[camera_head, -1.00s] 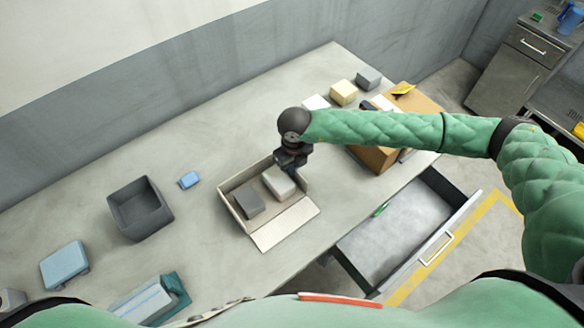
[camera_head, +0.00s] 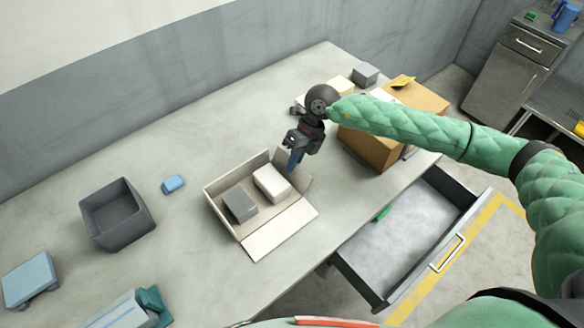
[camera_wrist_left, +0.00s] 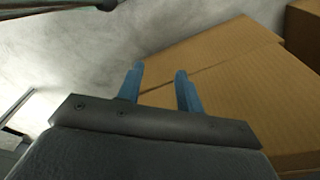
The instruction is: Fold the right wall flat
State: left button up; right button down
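The shallow cardboard box (camera_head: 222,223) lies on the table in the head view, with a grey block (camera_head: 239,204) and a white block (camera_head: 271,183) inside. Its front wall (camera_head: 278,232) lies flat on the table. Its left and back walls stand. The right wall (camera_head: 299,182) appears raised, partly hidden by my right gripper; its exact tilt is unclear. My right gripper (camera_head: 294,159) points down beside that wall's back end; its blue fingers overlap in view and contact is unclear. My left gripper (camera_wrist_left: 157,88) is open and empty in the left wrist view.
A brown carton (camera_head: 372,147) stands right of the box; brown cardboard (camera_wrist_left: 225,85) also fills much of the left wrist view. An open drawer (camera_head: 400,238) juts out in front. A grey bin (camera_head: 117,214) and small blue item (camera_head: 173,183) stand left. Table behind the box is clear.

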pick_arm(q)
notch_tip(320, 180, up, 8)
jog(key=w+d+b, duration=0.1)
jog(key=b, duration=0.1)
jog(key=shift+w+d+f+g, duration=0.2)
jog(key=shift+d+g, duration=0.1)
jog(key=shift+d, duration=0.1)
pick_arm(e)
jog(key=shift+w+d+f+g+y, duration=0.25)
jog(key=shift+g+y, duration=0.25)
jog(key=shift+y, duration=0.3)
jog(key=c, duration=1.9)
grip_release()
